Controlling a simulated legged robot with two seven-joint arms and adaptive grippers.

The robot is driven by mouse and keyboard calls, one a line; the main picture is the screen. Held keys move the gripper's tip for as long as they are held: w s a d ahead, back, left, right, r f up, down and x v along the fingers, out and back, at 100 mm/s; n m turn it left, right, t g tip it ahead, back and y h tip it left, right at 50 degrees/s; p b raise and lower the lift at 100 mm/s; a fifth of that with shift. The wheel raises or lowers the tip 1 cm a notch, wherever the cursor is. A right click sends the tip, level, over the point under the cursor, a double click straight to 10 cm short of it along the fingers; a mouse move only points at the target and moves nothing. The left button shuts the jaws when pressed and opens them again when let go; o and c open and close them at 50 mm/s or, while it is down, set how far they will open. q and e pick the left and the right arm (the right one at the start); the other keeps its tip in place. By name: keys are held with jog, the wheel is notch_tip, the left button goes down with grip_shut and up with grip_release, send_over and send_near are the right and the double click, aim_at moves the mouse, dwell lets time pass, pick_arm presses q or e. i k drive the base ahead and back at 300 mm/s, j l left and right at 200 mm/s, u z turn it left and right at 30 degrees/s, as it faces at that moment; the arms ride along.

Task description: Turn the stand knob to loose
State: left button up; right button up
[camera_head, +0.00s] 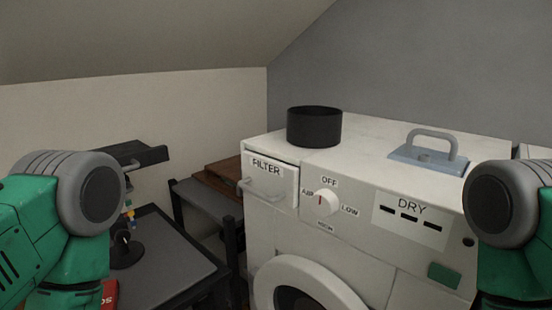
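A dark stand with a round base (126,252) is on a low dark table at the left, partly hidden behind my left arm. Small yellow and blue parts (130,213) show on or beside its post; I cannot tell whether one is the stand knob. No "loose" label is readable. A flat black bar-like part (143,156) shows above it; whether it belongs to the stand is unclear. Green and grey links of both my arms show at the left and right edges. Neither gripper is in view.
A white dryer (345,254) fills the middle and right, with a white dial (326,202), filter drawer (270,185) and green button (444,275). On top are a black round pot (314,127) and blue handled plate (428,157). The low table (175,262) has bare room.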

aim_at(122, 237)
jog(key=u, duration=1.05)
